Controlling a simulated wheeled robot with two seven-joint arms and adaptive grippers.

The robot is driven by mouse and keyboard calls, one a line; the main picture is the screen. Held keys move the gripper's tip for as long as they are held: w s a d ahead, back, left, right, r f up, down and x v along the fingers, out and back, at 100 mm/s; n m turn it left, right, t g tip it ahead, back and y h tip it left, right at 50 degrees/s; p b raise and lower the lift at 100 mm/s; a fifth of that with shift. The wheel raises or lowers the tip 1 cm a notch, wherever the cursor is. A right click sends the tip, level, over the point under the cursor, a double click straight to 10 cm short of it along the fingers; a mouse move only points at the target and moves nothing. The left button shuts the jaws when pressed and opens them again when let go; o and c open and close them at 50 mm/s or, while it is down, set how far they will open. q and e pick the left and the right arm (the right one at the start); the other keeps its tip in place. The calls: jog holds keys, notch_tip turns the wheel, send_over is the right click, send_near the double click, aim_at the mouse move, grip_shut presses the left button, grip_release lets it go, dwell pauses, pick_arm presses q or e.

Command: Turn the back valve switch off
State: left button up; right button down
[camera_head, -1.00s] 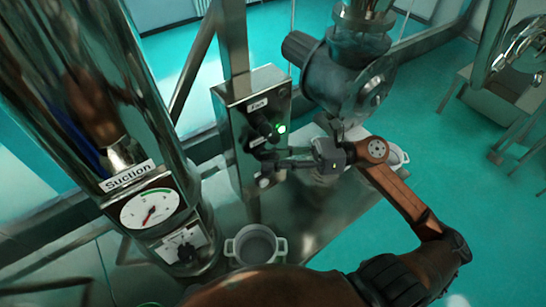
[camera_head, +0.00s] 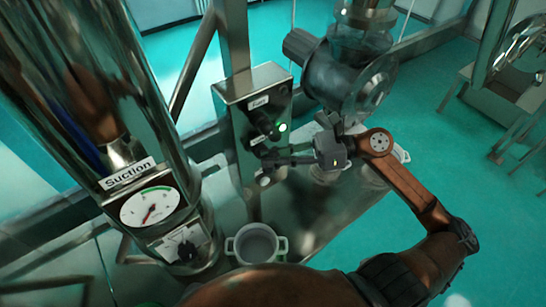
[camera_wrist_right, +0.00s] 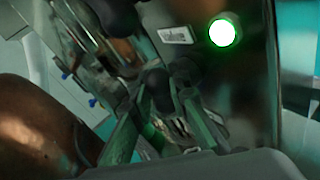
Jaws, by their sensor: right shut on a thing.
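A metal control box (camera_head: 238,110) stands at centre, with a dark upper knob (camera_head: 264,124) under a label that reads "Fan". Below it is a second label (camera_head: 258,140), too small to read. My right gripper (camera_head: 272,160) reaches in from the right to the lower knob under that label and is shut on it; its fingers mostly hide the knob in the head view. In the right wrist view, the dark lower knob (camera_wrist_right: 158,84) shows between the fingers. Its exact angle cannot be told. My left gripper is out of view.
A green lamp (camera_head: 283,127) glows on the box and a pale button (camera_head: 264,181) sits low on it. A "Suction" gauge (camera_head: 150,207) is on the steel column at left. A pot (camera_head: 256,245) stands below. A grey motor-like housing (camera_head: 340,75) hangs above my right gripper.

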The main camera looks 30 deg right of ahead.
jog(key=h, duration=0.1)
jog(key=n+g+h+b, duration=0.1)
jog(key=shift+a+r+h, duration=0.1)
jog(key=shift+a+h, duration=0.1)
jog(key=shift+h, duration=0.2)
jog(key=h, duration=0.1)
jog(key=n+h+b, duration=0.1)
jog(key=h, duration=0.1)
jog(key=shift+a+n, duration=0.25)
jog(key=shift+n, duration=0.05)
jog(key=shift+a+n+h+b, duration=0.2)
jog(key=shift+n+h+b, duration=0.35)
jog(key=shift+h, duration=0.95)
jog(key=shift+g+h, duration=0.3)
jog(key=c, duration=2.1)
grip_release()
jog(key=shift+s, duration=0.1)
